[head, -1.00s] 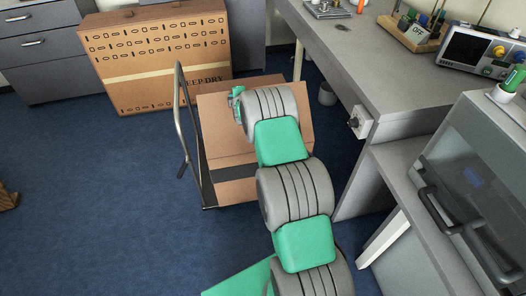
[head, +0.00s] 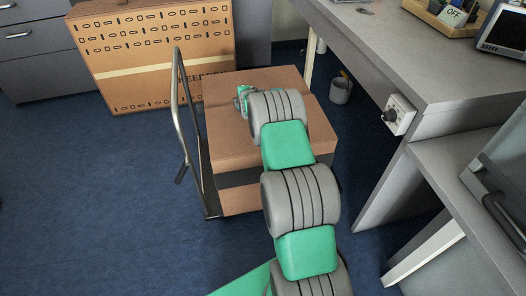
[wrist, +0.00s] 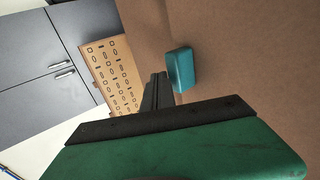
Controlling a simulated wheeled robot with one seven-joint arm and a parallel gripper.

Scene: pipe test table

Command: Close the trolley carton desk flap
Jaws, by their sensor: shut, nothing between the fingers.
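The brown carton (head: 228,149) sits on the trolley (head: 190,140), with a dark band around its side. Its top looks flat and closed over, and the desk-side flap (head: 290,78) appears to lie level with it. My arm covers much of the top, so any small gap there is hidden. My gripper (head: 241,98) is over the top near its left part. In the wrist view my gripper (wrist: 172,76) is shut and empty, with its teal tip close to or against brown cardboard (wrist: 240,60). I cannot tell whether it touches.
A large printed carton (head: 155,55) stands behind the trolley, by grey drawers (head: 30,45). The grey desk (head: 440,65) and its control box (head: 399,114) stand at the right. A bin (head: 340,90) is under the desk. Blue floor at left is free.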

